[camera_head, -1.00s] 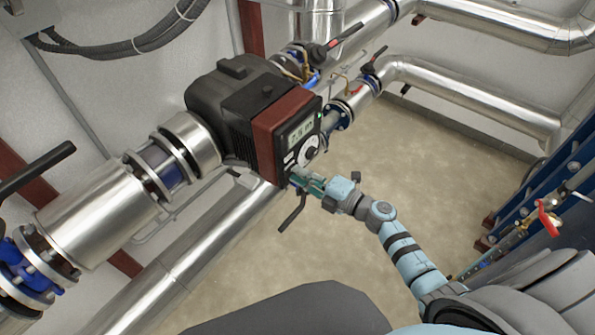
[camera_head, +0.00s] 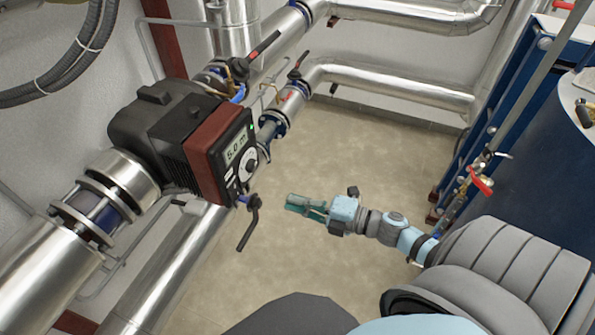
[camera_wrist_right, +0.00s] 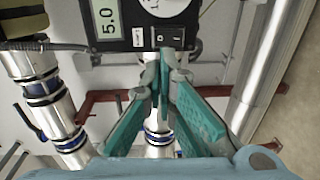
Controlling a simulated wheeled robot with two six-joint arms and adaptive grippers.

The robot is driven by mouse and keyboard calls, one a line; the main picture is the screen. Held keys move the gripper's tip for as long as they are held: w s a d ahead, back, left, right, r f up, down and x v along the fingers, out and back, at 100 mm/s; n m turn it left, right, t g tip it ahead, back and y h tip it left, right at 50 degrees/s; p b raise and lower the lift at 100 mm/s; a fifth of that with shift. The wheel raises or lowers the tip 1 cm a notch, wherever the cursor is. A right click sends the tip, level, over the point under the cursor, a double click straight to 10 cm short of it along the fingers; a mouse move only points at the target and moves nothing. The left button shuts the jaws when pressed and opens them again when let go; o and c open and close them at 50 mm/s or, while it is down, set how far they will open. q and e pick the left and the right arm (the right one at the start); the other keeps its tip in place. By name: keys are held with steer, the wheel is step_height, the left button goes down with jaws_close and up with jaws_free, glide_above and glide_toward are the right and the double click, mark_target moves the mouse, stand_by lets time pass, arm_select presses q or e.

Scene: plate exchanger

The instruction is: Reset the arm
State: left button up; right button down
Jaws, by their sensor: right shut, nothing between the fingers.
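My right gripper (camera_head: 307,207) is shut and empty. It hangs in free air over the floor, to the right of the pump and apart from it. In the right wrist view its green fingers (camera_wrist_right: 163,62) meet below the pump's control panel (camera_wrist_right: 140,22). The pump (camera_head: 190,145) has a black body and a dark red front housing. Its display (camera_head: 236,148) reads 5.0, and the same reading shows in the right wrist view. A green light is lit on the panel. My left gripper is not in view.
A black-handled valve lever (camera_head: 250,222) sticks out below the pump, left of my gripper. Silver insulated pipes (camera_head: 385,88) run along the wall. A blue frame with a red valve handle (camera_head: 480,181) stands at the right. The beige floor (camera_head: 345,150) is clear.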

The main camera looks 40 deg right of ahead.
steer(key=shift+s+r, duration=0.1)
steer(key=shift+s, duration=0.05)
stand_by(0.3)
steer(key=s+d+f+m+g+h, duration=0.25)
steer(key=d+f+m+h, duration=0.2)
steer(key=f, duration=0.35)
steer(key=s+d+f+m+g+h, duration=0.1)
steer(key=s+d+f+m+h, duration=0.2)
steer(key=d+f+m, duration=0.35)
steer(key=s+d+f+m+g+h, duration=0.1)
steer(key=s+d+f+m+h, duration=0.3)
steer(key=f, duration=0.5)
steer(key=s+a+f+m+g, duration=0.3)
steer(key=s+f+m+g, duration=0.3)
steer(key=s+f, duration=0.65)
steer(key=s+a+f+m+g+y, duration=0.1)
steer(key=s+a+f+m+g, duration=0.2)
steer(key=s+a, duration=0.9)
steer(key=shift+a+f, duration=0.25)
steer(key=shift+f, duration=0.35)
